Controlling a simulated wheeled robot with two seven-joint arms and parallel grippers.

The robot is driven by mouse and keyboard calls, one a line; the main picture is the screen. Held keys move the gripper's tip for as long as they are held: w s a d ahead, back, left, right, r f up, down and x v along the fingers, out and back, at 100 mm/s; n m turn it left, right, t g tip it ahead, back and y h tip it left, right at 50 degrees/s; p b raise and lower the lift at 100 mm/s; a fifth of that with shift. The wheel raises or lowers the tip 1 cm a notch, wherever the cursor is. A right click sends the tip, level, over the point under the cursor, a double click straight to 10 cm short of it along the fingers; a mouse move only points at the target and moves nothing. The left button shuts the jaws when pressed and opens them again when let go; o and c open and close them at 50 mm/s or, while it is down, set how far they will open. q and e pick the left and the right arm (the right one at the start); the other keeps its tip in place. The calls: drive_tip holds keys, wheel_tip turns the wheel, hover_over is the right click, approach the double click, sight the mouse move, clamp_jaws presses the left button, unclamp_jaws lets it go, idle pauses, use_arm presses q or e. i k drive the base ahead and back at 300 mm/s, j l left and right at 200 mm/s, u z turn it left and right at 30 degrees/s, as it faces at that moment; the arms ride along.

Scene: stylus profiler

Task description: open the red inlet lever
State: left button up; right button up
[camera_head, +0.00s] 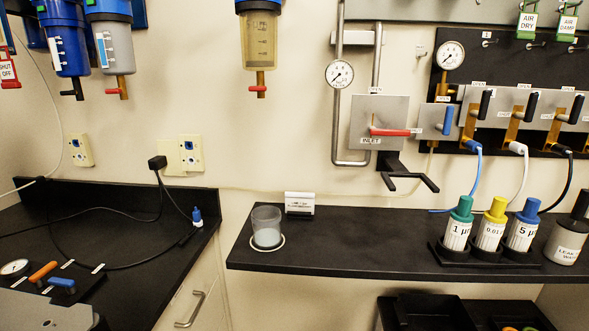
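The red inlet lever (391,132) is on a grey metal panel (360,112) on the wall, right of the picture's middle. Its handle lies roughly level and points right from a brass-coloured pivot at its left end. A label reading OPEN (376,90) is above the pivot. A label reading INLET (371,141) is below it. Another small label (416,130) sits by the handle's tip, too small to read surely. Neither of my grippers is in view, and nothing touches the lever.
A black forked bracket (405,176) juts out below the panel. The black shelf (345,255) beneath carries a glass beaker (266,226) and several labelled bottles (490,229). Blue-handled (448,120) and black-handled levers (484,104) stand to the right. A gauge (339,73) and pipes are left above.

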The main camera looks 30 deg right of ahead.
sight(373, 131)
drive_tip(key=z, duration=1.4)
